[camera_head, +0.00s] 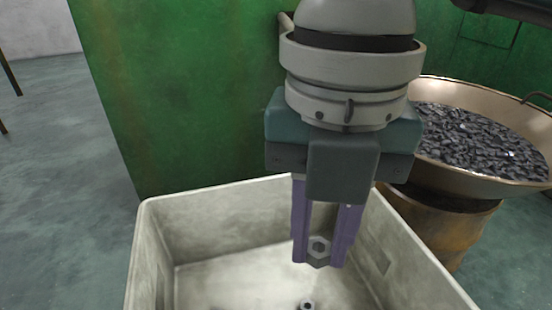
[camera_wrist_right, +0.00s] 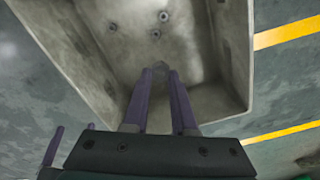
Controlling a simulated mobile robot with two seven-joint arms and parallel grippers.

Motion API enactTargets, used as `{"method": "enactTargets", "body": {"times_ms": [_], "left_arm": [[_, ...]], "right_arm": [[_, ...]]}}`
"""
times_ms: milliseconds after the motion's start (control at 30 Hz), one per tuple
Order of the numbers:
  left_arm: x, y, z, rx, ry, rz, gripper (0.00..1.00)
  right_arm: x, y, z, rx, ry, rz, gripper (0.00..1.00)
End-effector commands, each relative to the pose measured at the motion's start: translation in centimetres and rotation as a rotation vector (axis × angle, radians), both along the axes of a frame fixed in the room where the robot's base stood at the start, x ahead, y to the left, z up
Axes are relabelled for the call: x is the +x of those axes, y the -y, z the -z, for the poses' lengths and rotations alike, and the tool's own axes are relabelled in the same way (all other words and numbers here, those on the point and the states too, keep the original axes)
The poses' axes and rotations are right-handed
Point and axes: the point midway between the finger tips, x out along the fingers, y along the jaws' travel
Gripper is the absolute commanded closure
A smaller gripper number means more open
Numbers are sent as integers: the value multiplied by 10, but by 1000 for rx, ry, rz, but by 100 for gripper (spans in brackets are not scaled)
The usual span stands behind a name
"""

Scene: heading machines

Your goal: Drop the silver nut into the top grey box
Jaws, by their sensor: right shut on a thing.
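My right gripper (camera_head: 320,258) points down over the grey box (camera_head: 165,235) in the head view. Its purple fingers are shut on a silver nut (camera_head: 319,246), held between the tips above the box floor. The nut also shows dimly between the fingertips in the wrist view (camera_wrist_right: 160,66). The box is open at the top, with pale, worn walls. Another nut (camera_head: 307,304) lies on its floor, and the wrist view shows several small nuts (camera_wrist_right: 155,34) there. Purple finger-like parts (camera_wrist_right: 52,147) at the left of the wrist view look like my left gripper, partly hidden.
A wide metal pan (camera_head: 450,170) full of dark small parts stands on a rusty drum (camera_head: 445,225) at the right. A green machine wall (camera_head: 180,90) rises behind the box. Free floor (camera_head: 50,190) lies at the left.

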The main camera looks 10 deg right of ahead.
Motion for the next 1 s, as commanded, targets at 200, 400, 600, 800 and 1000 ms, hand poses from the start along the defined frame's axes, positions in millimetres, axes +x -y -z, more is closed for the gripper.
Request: {"method": "enactTargets", "body": {"times_ms": [200,400,600,800,1000], "left_arm": [[0,0,24,0,0,0,0],[0,0,44,0,0,-1,0],[0,1,48,-5,0,-4,0],[0,2,46,-10,0,-7,0],[0,3,47,-10,0,-7,0]], "right_arm": [[0,0,28,0,0,-2,100],[0,0,51,-1,0,-3,100],[0,0,55,-1,0,-3,100],[0,0,54,-1,0,-3,71],[0,0,54,-1,0,-3,49]]}}
